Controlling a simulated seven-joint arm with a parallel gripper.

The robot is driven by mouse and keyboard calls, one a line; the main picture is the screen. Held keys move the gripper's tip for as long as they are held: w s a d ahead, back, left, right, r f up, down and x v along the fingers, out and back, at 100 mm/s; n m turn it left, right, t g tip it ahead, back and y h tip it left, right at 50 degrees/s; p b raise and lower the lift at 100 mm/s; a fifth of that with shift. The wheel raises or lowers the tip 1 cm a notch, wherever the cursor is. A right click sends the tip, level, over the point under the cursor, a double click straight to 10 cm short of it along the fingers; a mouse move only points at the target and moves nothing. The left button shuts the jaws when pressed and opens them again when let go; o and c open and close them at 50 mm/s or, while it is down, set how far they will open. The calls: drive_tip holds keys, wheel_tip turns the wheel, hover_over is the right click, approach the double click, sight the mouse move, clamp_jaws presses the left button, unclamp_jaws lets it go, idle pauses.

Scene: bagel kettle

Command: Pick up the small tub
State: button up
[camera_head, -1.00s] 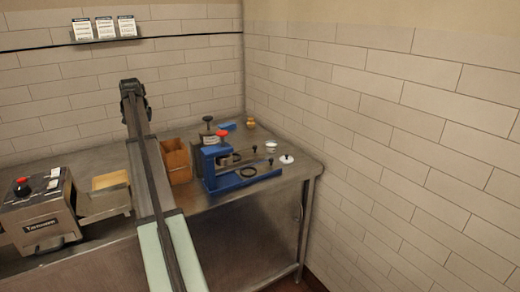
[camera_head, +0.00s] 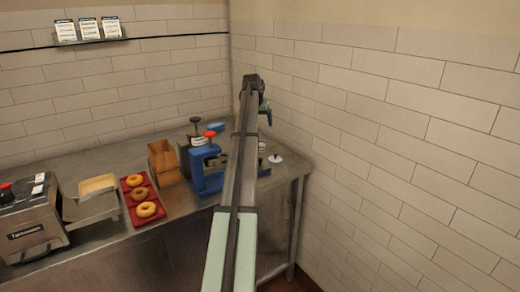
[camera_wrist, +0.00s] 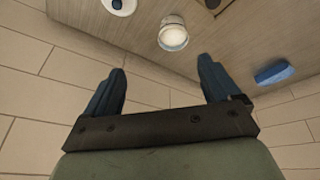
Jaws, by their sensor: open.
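The small tub (camera_wrist: 173,36), a short round container with a pale top, stands on the steel table in the wrist view, near the top centre. In the head view my arm hides most or all of it. My gripper (camera_wrist: 162,68) is open, with its two dark blue fingers apart and nothing between them. The tub lies beyond the fingertips, roughly in line with the gap and apart from both fingers. In the head view my gripper (camera_head: 268,116) is above the table's back right part, near the tiled wall.
A white disc with a dark knob (camera_head: 275,158) lies near the tub. A blue press (camera_head: 206,183), a wooden box (camera_head: 164,162) and a red tray (camera_head: 129,181) of bagels stand left of my arm. A blue object (camera_wrist: 273,73) lies right in the wrist view. The tiled wall is close on the right.

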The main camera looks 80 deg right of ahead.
drive_tip(key=shift+d+f+t, duration=0.6)
drive_tip(key=shift+d+f, duration=0.1)
drive_tip(key=shift+f, duration=0.55)
approach(260, 143)
drive_tip(key=shift+n+h, duration=0.3)
drive_tip(key=f, duration=0.1)
drive_tip(key=a+f, duration=0.1)
drive_tip(key=s+f, duration=0.1)
drive_tip(key=shift+a+f, duration=0.15)
drive_tip(key=shift+f, duration=0.25)
drive_tip(key=shift+w+x, duration=0.15)
drive_tip(key=shift+x, duration=1.15)
drive_tip(key=shift+w+x, duration=0.15)
drive_tip(key=shift+x, duration=1.1)
drive_tip(key=shift+r, duration=0.1)
drive_tip(key=c, duration=1.1)
drive_tip(key=shift+c, duration=0.2)
